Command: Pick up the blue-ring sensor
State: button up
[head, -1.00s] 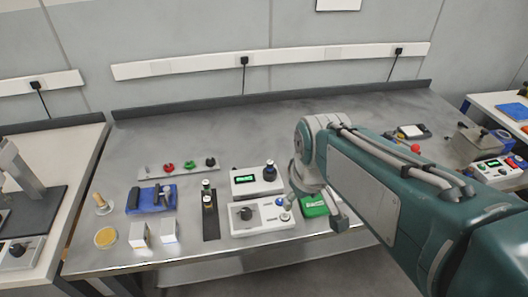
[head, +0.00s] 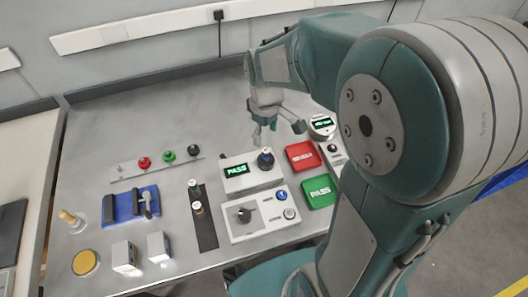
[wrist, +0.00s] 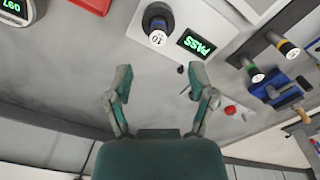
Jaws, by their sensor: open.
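The blue-ring sensor (head: 265,160) is a short dark cylinder with a blue band. It stands upright in the white box with a lit PASS screen (head: 236,170). In the wrist view the sensor (wrist: 157,20) is at the top centre, its pale end marked 10, beside the PASS screen (wrist: 196,44). My gripper (head: 278,130) is open and empty, above the bench just behind the sensor. In the wrist view my gripper (wrist: 161,82) has its fingers spread apart, with the sensor beyond the fingertips and not between them.
Two dark sensors stand in a black rack (head: 207,232) to the left. A white box with a knob (head: 245,230) is in front. Red (head: 303,155) and green (head: 319,191) trays are to the right. A blue fixture (head: 122,205) stands far left. Bare bench lies behind.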

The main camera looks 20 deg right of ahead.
aim_at(265, 150)
notch_tip(265, 150, down, 8)
jog(key=shift+w+f, duration=0.1)
grip_shut()
dwell(0.4)
